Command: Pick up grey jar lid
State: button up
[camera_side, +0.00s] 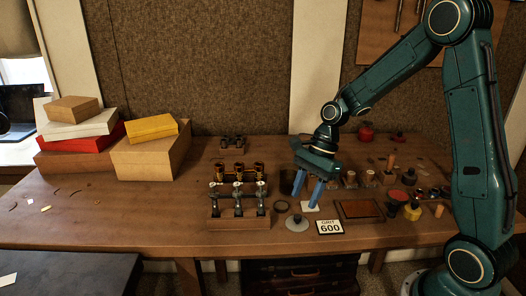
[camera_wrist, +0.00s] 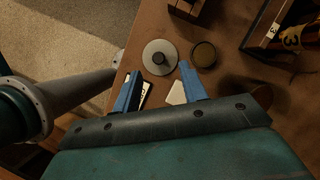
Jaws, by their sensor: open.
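The grey jar lid (camera_side: 297,223) is a flat round disc with a small dark knob at its centre. It lies on the table near the front edge, right of the valve rack. It also shows in the wrist view (camera_wrist: 160,57), beyond my fingertips and knob up. My gripper (camera_side: 306,203) has two blue fingers pointing down, open with nothing between them, above the table and just right of and behind the lid. In the wrist view the open fingers (camera_wrist: 158,80) point toward the lid, apart from it.
A wooden rack with valves (camera_side: 238,222) stands left of the lid. A dark round ring or cap (camera_wrist: 204,54) lies beside the lid. A "GRIT 600" card (camera_side: 329,228) and a brown tray (camera_side: 361,209) lie to the right. Bare table extends left of the rack.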

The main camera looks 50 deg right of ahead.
aim_at(298, 215)
jog(key=shift+f, duration=0.15)
jog(key=shift+x, duration=2.55)
jog(key=shift+s, duration=0.1)
jog(key=shift+c, duration=0.2)
grip_shut()
